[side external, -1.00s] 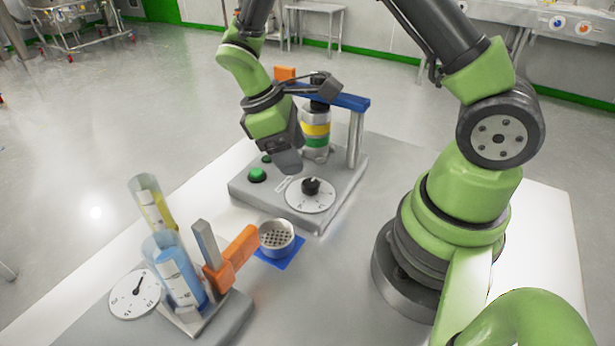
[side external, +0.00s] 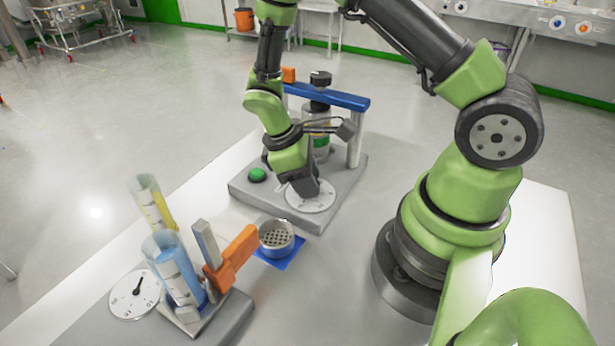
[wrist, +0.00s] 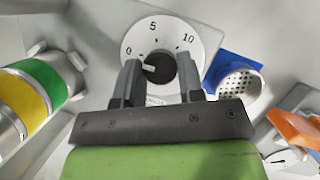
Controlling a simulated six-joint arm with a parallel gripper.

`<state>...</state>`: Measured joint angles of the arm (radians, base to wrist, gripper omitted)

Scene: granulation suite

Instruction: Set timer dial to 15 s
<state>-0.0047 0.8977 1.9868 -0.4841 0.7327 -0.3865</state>
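A white dial plate (wrist: 130,40) with a dark round knob (wrist: 161,70) sits under my gripper (wrist: 158,77). The marks 0, 5 and 10 are readable; the rest is hidden by my gripper. The knob's pale pointer aims left, close to the 0 side. My gripper's fingers are open, one on each side of the knob, with a narrow gap seeming to show at each side. In the side external view my gripper (side external: 311,190) is low over this dial plate (side external: 322,201) on the grey base and hides the knob.
A blue bar (side external: 345,101) on posts stands behind the dial, above a banded canister (wrist: 42,82). A green button (side external: 257,175) is left of the dial. A perforated cup (side external: 276,237) on a blue square, an orange clamp (side external: 238,255), two cylinders and another dial (side external: 135,294) are in front.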

